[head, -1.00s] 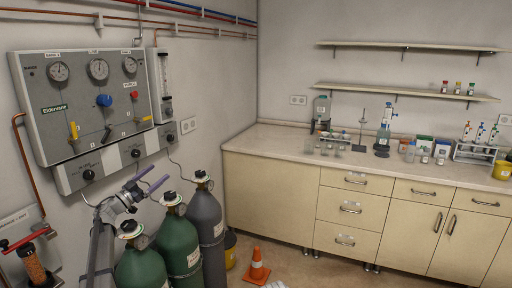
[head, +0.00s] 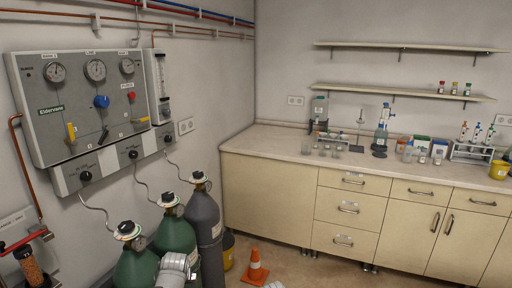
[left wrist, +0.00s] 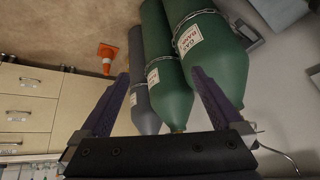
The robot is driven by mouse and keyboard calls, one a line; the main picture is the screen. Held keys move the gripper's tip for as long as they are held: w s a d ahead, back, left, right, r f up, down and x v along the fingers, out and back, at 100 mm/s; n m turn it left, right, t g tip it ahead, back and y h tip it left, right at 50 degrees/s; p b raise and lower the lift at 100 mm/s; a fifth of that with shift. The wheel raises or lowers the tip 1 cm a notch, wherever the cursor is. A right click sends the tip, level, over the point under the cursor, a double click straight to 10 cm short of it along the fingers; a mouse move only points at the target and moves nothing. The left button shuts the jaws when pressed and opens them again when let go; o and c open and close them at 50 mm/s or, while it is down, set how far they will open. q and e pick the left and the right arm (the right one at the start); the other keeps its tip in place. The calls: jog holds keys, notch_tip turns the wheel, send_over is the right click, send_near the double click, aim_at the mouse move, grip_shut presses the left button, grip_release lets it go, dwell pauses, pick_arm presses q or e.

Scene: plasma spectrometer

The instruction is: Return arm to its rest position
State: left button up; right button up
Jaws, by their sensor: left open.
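My left gripper (left wrist: 162,74) shows in the left wrist view with its two purple fingers spread wide and nothing between the tips. Behind the fingers are the grey gas cylinder (left wrist: 138,70) and two green cylinders, the nearer of them at the right (left wrist: 215,65). In the head view the left gripper's fingers are not visible. A pale piece of my left arm (head: 175,268) shows low, in front of the green cylinders. My right gripper is in neither view.
The gas panel (head: 90,100) with gauges and valves hangs on the left wall. Three cylinders stand below it, linked by thin hoses. An orange cone (head: 255,268) stands on the floor right of them. A cabinet bench (head: 270,145) carries glassware.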

pick_arm(q)
jog(key=s+d+f+m+g+h, duration=0.3)
jog(key=s+d+g, duration=0.35)
jog(key=s, duration=0.75)
jog(key=s+d+r+m+p, duration=0.1)
jog(key=s+d+r+p, duration=0.1)
jog(key=d, duration=0.4)
jog(key=s+d+r+m+y+p, duration=0.1)
jog(key=s+d+m, duration=0.1)
jog(key=d, duration=0.4)
jog(key=shift+s+d+r+t+y+p, duration=0.3)
jog(key=shift+s+d+r+t+p, duration=0.05)
jog(key=shift+s, duration=0.55)
